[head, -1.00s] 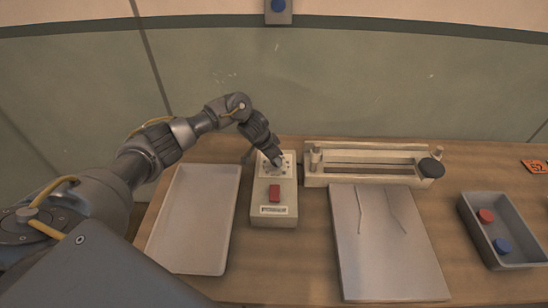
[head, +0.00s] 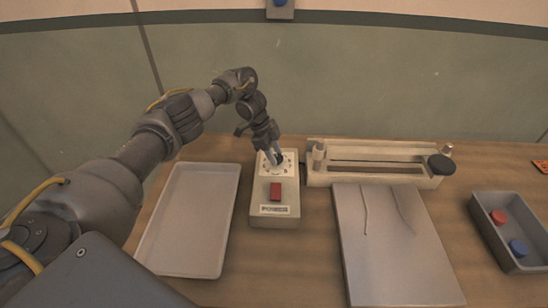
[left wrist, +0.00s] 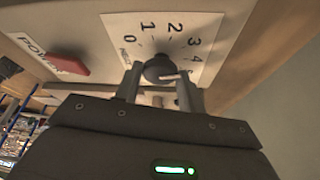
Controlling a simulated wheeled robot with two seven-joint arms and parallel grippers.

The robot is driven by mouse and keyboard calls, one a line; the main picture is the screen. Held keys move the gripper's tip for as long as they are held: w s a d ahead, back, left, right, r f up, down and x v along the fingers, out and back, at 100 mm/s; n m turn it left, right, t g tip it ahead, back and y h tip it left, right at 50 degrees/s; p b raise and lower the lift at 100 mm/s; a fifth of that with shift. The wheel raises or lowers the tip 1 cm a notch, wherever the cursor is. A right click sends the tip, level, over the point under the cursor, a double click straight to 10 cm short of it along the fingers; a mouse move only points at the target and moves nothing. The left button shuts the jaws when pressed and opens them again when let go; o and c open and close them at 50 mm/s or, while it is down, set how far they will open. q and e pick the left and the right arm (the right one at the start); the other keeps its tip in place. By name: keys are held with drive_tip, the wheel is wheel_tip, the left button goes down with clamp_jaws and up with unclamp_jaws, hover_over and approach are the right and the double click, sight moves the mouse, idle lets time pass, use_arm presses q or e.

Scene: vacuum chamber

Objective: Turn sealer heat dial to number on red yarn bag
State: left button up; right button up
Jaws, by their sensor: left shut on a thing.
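The sealer's control box (head: 276,205) stands on the table with a white dial plate at its far end. In the left wrist view the round dark dial (left wrist: 158,68) sits on the plate (left wrist: 119,55), amid printed numbers from 0 upward. A white line shows on the dial; which number it marks is hard to tell. My left gripper (head: 275,158) is shut on the dial, its fingers (left wrist: 160,80) on either side. A bag of red yarn is not visible. My right gripper is not in view.
A red power switch (head: 275,191) sits on the box near the dial. A pale empty tray (head: 190,225) is to the left. The sealer bar (head: 375,160), a grey board (head: 395,250) and a bin (head: 513,262) with red and blue discs are to the right. An orange tag (head: 541,166) is cut off.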

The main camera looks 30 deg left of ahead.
use_arm(q)
drive_tip(key=shift+w+m+g+b, duration=0.15)
drive_tip(key=shift+m+g+b, duration=0.2)
drive_tip(key=shift+m, duration=0.75)
drive_tip(key=o, duration=0.9)
drive_tip(key=shift+o, duration=0.2)
drive_tip(key=v, duration=1)
drive_tip(key=shift+r, duration=0.4)
drive_tip(key=shift+a, duration=0.15)
